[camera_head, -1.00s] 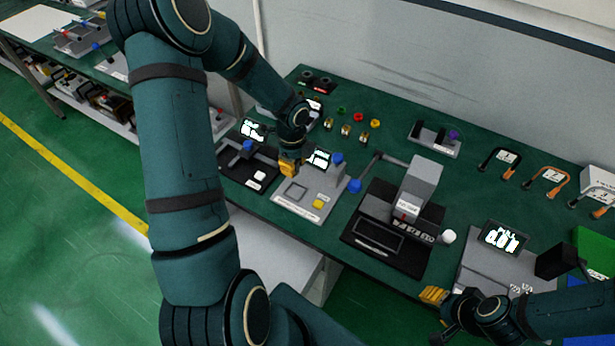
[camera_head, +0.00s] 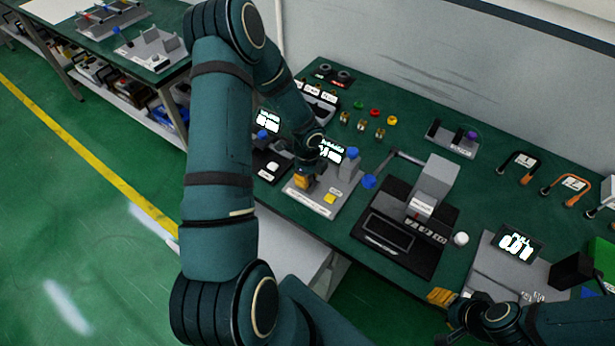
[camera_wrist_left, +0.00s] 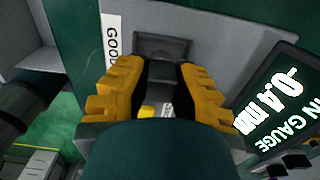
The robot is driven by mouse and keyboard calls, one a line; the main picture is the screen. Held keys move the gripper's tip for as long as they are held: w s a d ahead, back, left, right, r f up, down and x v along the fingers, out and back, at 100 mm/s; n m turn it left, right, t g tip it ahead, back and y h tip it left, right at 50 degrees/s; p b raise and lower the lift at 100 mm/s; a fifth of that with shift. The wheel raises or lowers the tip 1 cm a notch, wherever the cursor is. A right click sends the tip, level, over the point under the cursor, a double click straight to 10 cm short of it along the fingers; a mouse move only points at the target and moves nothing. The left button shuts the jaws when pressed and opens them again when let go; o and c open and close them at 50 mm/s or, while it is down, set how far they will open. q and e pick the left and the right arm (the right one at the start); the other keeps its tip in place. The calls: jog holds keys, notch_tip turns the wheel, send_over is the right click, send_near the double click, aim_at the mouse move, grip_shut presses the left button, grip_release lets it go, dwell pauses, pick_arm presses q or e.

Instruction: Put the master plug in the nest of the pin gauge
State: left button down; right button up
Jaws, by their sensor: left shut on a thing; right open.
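The pin gauge (camera_head: 345,196) is a grey station on the green bench. Its lit screen (camera_head: 331,152) also shows in the left wrist view (camera_wrist_left: 281,108), reading -0.4 mm. My left gripper (camera_head: 304,181) is low over the gauge's left part, where the square recess is covered from the head view. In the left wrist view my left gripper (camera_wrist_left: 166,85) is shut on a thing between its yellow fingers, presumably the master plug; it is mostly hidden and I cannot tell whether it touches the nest. My right gripper (camera_head: 441,297) is open at the bench's front edge.
A black fixture with a grey head (camera_head: 435,180) stands right of the gauge, with a blue knob (camera_head: 368,181) between. Another station with a screen (camera_head: 268,121) is close on the left. Small coloured parts (camera_head: 376,113) lie behind. A grey station (camera_head: 497,272) stands near my right gripper.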

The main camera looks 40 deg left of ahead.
pick_arm(q)
jog(key=shift+f, duration=0.1)
jog(key=c, duration=1)
grip_release()
jog(key=shift+o, duration=0.2)
jog(key=shift+r, duration=0.35)
notch_tip(320, 180, up, 12)
jog(key=p, duration=0.1)
jog(key=shift+f, duration=0.15)
jog(key=shift+s, duration=0.15)
